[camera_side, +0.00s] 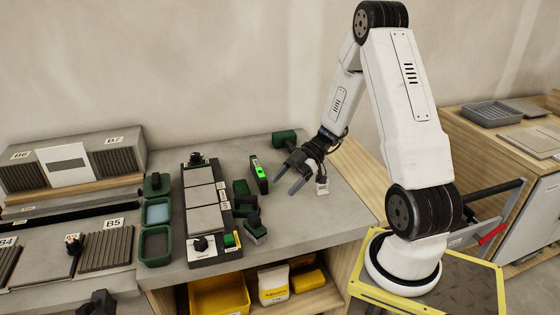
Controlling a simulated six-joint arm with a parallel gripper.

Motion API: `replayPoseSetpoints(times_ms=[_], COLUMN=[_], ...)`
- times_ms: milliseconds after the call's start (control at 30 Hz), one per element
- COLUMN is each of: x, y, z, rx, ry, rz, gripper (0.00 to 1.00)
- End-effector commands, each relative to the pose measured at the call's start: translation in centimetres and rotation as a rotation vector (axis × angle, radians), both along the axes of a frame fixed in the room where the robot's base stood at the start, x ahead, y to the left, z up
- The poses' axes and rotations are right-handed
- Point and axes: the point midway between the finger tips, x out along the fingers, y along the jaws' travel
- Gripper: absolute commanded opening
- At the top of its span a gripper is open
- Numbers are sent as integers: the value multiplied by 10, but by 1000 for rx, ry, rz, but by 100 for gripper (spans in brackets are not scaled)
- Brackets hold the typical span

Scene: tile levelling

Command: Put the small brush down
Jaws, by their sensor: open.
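My gripper (288,180) is open over the right part of the grey worktop, its two fingers pointing down and left with nothing visible between them. A small dark green tool with a grey lower edge (256,231) lies right of the tile row and may be the small brush; I cannot tell for sure at this size. It is apart from my gripper, below and left of it in the picture. A small pale, labelled item (321,186) stands just right of the fingers, and I cannot tell what it is.
A tile row on a dark base (206,219) is left of centre, with green trays (157,245) beside it. A green-lit device (259,176) stands left of my fingers. A green cylinder (284,138) lies behind. The worktop's right front is clear.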

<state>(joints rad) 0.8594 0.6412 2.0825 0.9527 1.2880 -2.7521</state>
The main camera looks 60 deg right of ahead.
Motion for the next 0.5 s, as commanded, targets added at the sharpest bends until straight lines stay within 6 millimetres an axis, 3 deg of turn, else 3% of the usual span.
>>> replayPoseSetpoints(times_ms=[267, 500], x=[-3, -11], y=[13, 39], z=[-1, -4], rx=[-22, -103], ry=[115, 375], rz=[6, -17], gripper=[82, 82])
